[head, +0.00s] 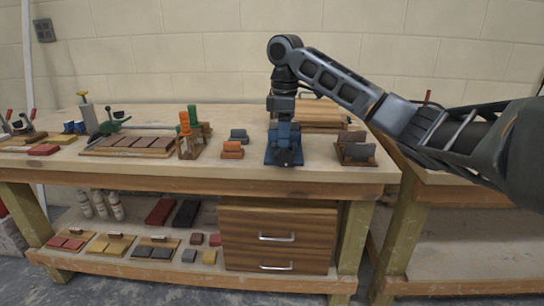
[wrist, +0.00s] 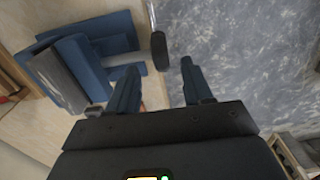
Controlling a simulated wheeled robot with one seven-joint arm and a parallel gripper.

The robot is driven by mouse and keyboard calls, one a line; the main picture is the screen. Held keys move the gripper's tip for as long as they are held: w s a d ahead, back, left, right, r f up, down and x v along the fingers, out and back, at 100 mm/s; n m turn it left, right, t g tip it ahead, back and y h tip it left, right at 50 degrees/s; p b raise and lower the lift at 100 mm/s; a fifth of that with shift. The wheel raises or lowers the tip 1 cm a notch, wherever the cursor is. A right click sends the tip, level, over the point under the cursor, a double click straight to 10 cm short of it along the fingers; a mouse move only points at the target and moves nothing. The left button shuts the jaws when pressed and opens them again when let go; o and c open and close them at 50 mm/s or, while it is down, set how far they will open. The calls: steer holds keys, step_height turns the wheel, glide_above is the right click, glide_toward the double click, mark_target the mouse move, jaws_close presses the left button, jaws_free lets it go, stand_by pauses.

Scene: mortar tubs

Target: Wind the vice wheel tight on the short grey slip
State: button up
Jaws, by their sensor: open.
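The blue vice (head: 284,154) stands at the front edge of the bench, below my gripper (head: 284,126). In the wrist view the blue vice (wrist: 118,42) fills the upper left. Its dark wheel (wrist: 158,50), seen nearly edge-on, lies just beyond and between the fingertips of my gripper (wrist: 160,70). The fingers are open, one on each side of the wheel, and I cannot tell whether they touch it. A grey piece (wrist: 58,82), likely the short grey slip, lies against a blue jaw; whether the jaws grip it is unclear. The slip is hidden in the head view.
An orange block (head: 232,150) and a grey block (head: 239,135) sit left of the vice. A wooden holder with a grey block (head: 359,153) stands to the right. Wooden boxes (head: 320,113) are behind. Drawers (head: 277,237) are below; grey floor (wrist: 240,50) lies beyond the bench edge.

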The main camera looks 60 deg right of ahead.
mark_target(284, 153)
steer(key=shift+f+b, duration=0.4)
steer(key=shift+f, duration=2.7)
jaws_close()
